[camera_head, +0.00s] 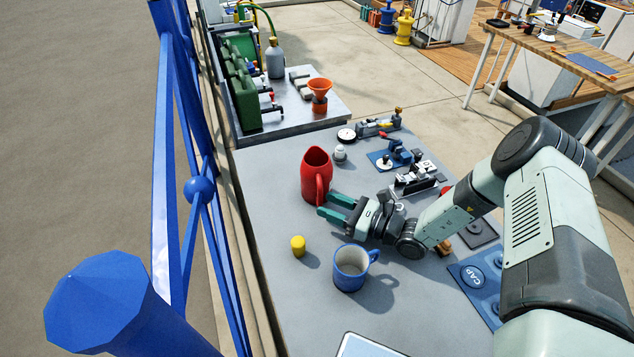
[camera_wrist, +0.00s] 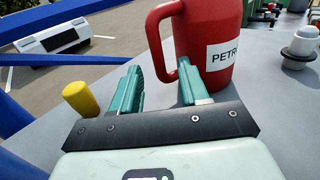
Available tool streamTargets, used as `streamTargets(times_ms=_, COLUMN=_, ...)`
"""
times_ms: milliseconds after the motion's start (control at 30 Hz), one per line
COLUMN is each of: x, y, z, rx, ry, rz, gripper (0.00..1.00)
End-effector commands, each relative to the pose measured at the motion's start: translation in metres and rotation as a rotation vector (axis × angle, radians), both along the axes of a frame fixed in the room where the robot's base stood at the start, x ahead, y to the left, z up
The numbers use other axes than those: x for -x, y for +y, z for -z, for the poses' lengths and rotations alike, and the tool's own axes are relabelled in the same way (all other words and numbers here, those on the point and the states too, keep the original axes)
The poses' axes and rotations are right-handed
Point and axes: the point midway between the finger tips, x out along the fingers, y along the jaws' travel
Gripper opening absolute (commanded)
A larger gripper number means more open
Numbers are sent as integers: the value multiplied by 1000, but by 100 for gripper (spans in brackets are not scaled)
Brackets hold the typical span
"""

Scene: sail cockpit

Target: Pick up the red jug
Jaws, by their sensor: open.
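The red jug (camera_head: 315,172) stands upright on the grey table, with its handle facing my gripper. My gripper (camera_head: 326,206) has green fingers that are apart and empty. In the wrist view my gripper (camera_wrist: 160,75) has the lower part of the jug's handle between its fingers or just beyond them; I cannot tell which. The right finger overlaps the jug's body in the picture.
A yellow cylinder (camera_head: 298,246) and a blue mug (camera_head: 351,268) stand in front of the jug. A white-capped knob (camera_head: 340,153) and several small fittings are behind and right. A blue railing (camera_head: 197,190) runs along the left. The table (camera_head: 265,200) left of the jug is clear.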

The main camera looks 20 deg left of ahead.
Motion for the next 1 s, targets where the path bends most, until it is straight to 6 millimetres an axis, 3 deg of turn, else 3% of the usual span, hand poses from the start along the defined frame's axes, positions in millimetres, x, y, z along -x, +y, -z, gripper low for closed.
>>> streamTargets(times_ms=100, x=-1, y=11, z=0, rx=-1, ry=-1, rz=0, gripper=44)
streamTargets(times_ms=300, x=-1, y=11, z=0, rx=0, ry=0, rz=1, gripper=43)
streamTargets(times_ms=600, x=-1, y=11, z=0, rx=0, ry=0, rz=1, gripper=0)
streamTargets(times_ms=1000, x=-1, y=11, z=-1, rx=-1, ry=0, rz=1, gripper=0)
